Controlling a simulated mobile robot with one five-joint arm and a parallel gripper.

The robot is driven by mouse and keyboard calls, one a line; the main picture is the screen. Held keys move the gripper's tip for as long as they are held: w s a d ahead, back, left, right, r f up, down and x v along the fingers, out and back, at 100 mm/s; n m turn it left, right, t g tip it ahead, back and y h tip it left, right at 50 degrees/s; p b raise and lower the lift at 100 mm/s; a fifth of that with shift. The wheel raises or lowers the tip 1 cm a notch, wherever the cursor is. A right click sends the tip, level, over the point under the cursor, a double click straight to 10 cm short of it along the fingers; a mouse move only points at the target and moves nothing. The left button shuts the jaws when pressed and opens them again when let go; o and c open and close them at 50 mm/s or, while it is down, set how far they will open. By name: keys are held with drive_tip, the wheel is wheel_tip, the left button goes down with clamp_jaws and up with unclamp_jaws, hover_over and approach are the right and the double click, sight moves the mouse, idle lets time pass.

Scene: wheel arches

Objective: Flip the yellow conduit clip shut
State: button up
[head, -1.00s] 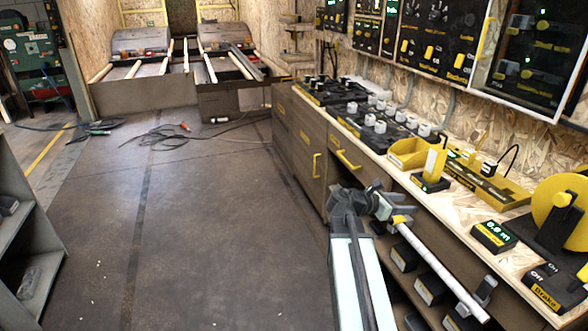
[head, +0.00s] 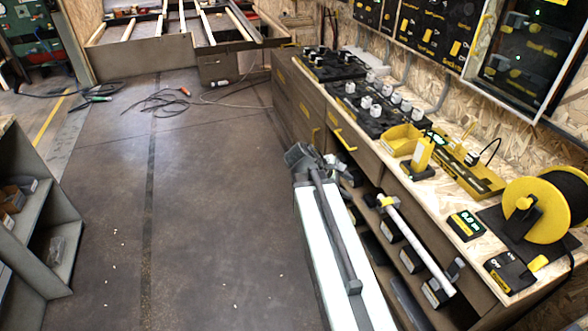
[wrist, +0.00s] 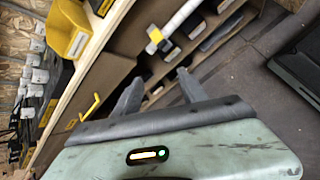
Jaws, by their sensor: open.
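The clip also shows in the wrist view (wrist: 155,37), above and beyond my fingers. It is too small to tell how far its flap is open. My gripper (wrist: 158,92) is open and empty, its two dark fingers apart and clear of the clip. In the head view my gripper (head: 330,165) is at the far end of my arm, left of and beyond the clip, partly hidden by the arm.
A grey bracket (head: 453,274) is at the conduit's other end. Dark bins (head: 411,259) stand on the shelf under the bench. The benchtop holds a yellow reel (head: 534,208) and a yellow tray (head: 403,140). A grey shelf (head: 52,225) stands left; the floor between is mostly clear.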

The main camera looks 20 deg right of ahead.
drive_tip(key=a+r+m+y+p, duration=0.3)
drive_tip(key=a+p, duration=0.3)
drive_tip(key=a, duration=0.3)
drive_tip(key=a+r+m+y+p, duration=0.2)
drive_tip(key=a+r+m+p, duration=0.2)
drive_tip(key=a, duration=0.5)
drive_tip(key=shift+w+y+p, duration=0.3)
drive_tip(key=shift+y+p, duration=0.1)
drive_tip(key=shift+p, duration=0.5)
drive_tip(key=shift+a+r, duration=0.15)
